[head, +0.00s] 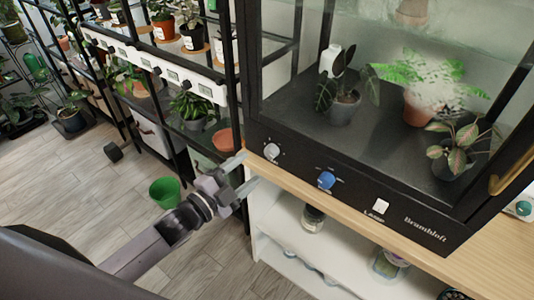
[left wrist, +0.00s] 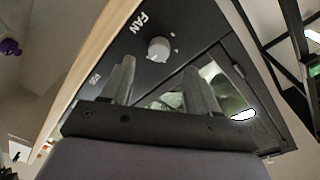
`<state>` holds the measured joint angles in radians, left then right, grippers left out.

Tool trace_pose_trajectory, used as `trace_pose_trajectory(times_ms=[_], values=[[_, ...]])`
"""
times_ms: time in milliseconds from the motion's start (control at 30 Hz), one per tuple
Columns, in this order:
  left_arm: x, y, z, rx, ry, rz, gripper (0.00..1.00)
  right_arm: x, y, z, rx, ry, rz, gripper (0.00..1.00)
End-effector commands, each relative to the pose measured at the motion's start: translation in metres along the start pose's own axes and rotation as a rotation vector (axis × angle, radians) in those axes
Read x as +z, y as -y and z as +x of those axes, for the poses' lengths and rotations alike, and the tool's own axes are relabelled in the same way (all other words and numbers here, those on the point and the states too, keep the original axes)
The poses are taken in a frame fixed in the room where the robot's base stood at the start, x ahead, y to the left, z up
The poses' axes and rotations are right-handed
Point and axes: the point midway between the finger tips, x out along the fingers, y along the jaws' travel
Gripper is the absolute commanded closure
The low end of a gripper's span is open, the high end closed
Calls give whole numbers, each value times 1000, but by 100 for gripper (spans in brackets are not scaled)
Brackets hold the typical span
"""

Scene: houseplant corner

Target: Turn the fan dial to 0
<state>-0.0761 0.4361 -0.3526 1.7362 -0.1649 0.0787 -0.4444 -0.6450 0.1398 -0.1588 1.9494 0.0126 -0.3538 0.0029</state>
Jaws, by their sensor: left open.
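The fan dial (head: 271,151) is a small round pale knob at the left end of the black front panel of the glass plant cabinet (head: 350,185). In the left wrist view the dial (left wrist: 158,49) sits beside the printed word FAN; I cannot read its setting. My left gripper (head: 245,171) is open and empty, just left of the panel in the head view and apart from the dial. In the left wrist view its two fingers (left wrist: 159,65) point toward the panel, with the dial beyond and between their tips. My right gripper is not in view.
A blue dial (head: 326,180) and a white lamp switch (head: 380,206) share the panel to the right. The cabinet stands on a wooden top (head: 300,190) over white shelves with jars. Black plant racks and a green pot (head: 165,192) stand at left. Floor is clear at lower left.

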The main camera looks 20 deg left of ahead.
Motion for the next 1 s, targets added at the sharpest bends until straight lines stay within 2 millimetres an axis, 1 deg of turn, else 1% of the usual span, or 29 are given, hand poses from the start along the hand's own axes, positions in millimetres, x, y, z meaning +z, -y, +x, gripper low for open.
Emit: trace_pose_trajectory(times_ms=[400,500,700,933,967,1000], values=[[0,0,50,0,2,-4,40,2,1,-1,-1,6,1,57],[-1,0,59,0,2,-6,40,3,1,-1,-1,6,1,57],[0,-1,67,1,3,-6,40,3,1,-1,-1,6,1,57],[0,-1,68,2,3,-6,40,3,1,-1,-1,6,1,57],[0,-1,68,2,3,-7,43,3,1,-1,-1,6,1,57],[0,-1,68,2,3,-7,56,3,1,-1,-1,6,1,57]])
